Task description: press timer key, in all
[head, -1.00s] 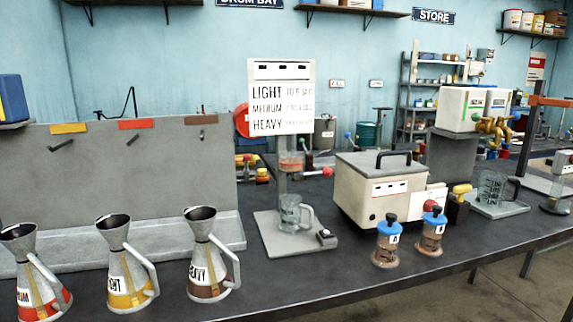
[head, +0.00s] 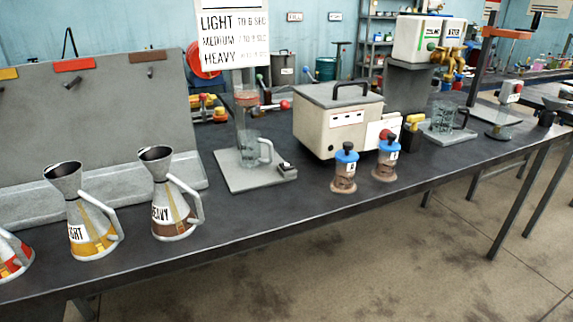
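A small dark block with a light top (head: 287,170), which may be the timer key, sits on the front right corner of a grey stand plate (head: 240,183). On that plate a clear glass mug (head: 254,150) stands under a small cup of reddish liquid (head: 246,98) held on a post. A white sign (head: 234,42) above lists LIGHT, MEDIUM and HEAVY with times in seconds. Neither of my grippers is in view, and nothing touches the block.
Funnel-topped cans marked LIGHT (head: 88,225) and HEAVY (head: 174,205) stand left, with a red-banded can at the edge. Right of the plate are a cream box (head: 335,120) and two blue-capped jars (head: 344,172). The front table strip before the plate is clear.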

